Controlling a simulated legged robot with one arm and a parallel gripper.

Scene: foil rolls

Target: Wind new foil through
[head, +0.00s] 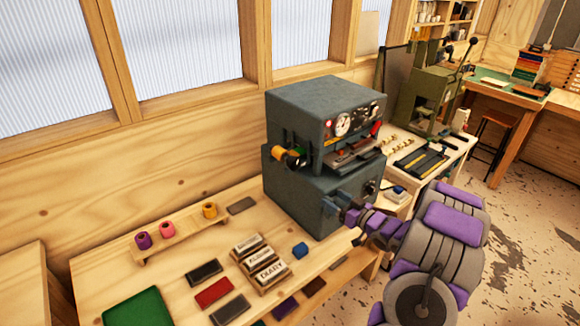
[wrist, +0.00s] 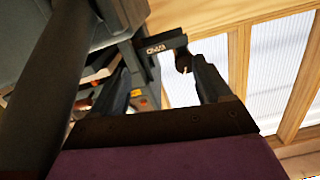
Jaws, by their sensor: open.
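The grey-blue foil machine (head: 322,150) stands on the wooden bench, with dials on its upper front. An orange-gold foil roll (head: 287,157) sits on a dark holder on its left side. Purple (head: 143,240), pink (head: 167,229) and gold (head: 209,210) foil rolls stand on a small wooden rack to the left. My gripper (head: 334,204) is in front of the machine's lower body. In the wrist view my gripper (wrist: 163,75) is open, with no foil between its fingers. A dark bracket (wrist: 160,43) of the machine shows beyond the fingertips.
A green mat (head: 138,308) lies at front left. A green press (head: 425,95) stands behind the machine at right. Floor is open at right.

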